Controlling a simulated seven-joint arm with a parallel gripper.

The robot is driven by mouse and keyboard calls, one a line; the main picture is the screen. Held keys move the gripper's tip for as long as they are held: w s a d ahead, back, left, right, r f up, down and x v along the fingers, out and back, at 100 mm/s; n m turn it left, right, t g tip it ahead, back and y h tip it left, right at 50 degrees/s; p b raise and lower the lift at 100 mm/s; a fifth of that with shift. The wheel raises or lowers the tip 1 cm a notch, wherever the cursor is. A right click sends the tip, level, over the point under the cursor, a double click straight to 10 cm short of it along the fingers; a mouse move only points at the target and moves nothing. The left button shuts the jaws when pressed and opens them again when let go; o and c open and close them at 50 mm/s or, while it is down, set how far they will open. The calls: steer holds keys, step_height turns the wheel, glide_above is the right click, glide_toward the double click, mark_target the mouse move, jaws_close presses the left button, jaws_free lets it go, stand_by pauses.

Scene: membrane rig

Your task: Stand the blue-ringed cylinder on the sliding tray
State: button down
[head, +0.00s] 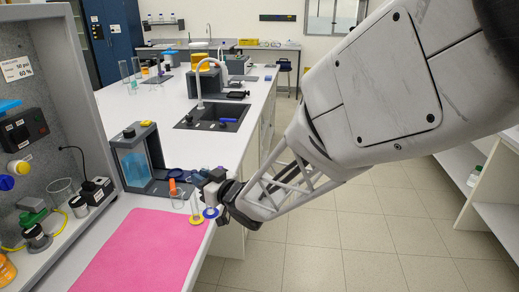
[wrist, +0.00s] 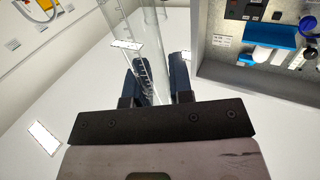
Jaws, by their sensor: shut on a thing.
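The blue-ringed cylinder (head: 211,212) is clear, with a blue ring at its foot. My gripper (head: 208,188) is shut on a clear cylinder, which appears to be this one. In the wrist view a clear graduated cylinder (wrist: 146,60) stands between the two dark fingers (wrist: 157,85); its ring is out of sight there. Beside it in the head view, a yellow-ringed cylinder (head: 196,219) stands at the pink mat's edge. A dark grey tray-like base (head: 160,188), perhaps the sliding tray, extends right from the blue-windowed rig (head: 136,160); my gripper is at its right.
A pink mat (head: 140,250) covers the near bench. A clear beaker with an orange item (head: 177,195) stands close to my gripper's left. A grey panel (head: 40,120) with fittings rises at left. The sink (head: 212,116) lies farther back. The bench edge drops to floor at right.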

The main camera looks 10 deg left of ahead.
steer(key=w+a+m+t, duration=0.1)
steer(key=w+a, duration=0.2)
steer(key=w, duration=0.9)
steer(key=w+a+g, duration=0.1)
steer(key=w+a, duration=0.3)
steer(key=a, duration=0.3)
steer(key=w+a+n+g, duration=0.1)
steer(key=w+a, duration=0.3)
steer(key=a, duration=0.2)
steer(key=w+a+n+g+y, duration=0.1)
steer(key=w+a, duration=0.3)
steer(key=a, duration=0.3)
steer(key=shift+w+a+r, duration=0.15)
steer(key=shift+a+r, duration=0.1)
steer(key=shift+a, duration=0.1)
steer(key=shift+f, duration=0.15)
steer(key=shift+f, duration=2.7)
stand_by(1.2)
steer(key=c, duration=0.9)
jaws_free()
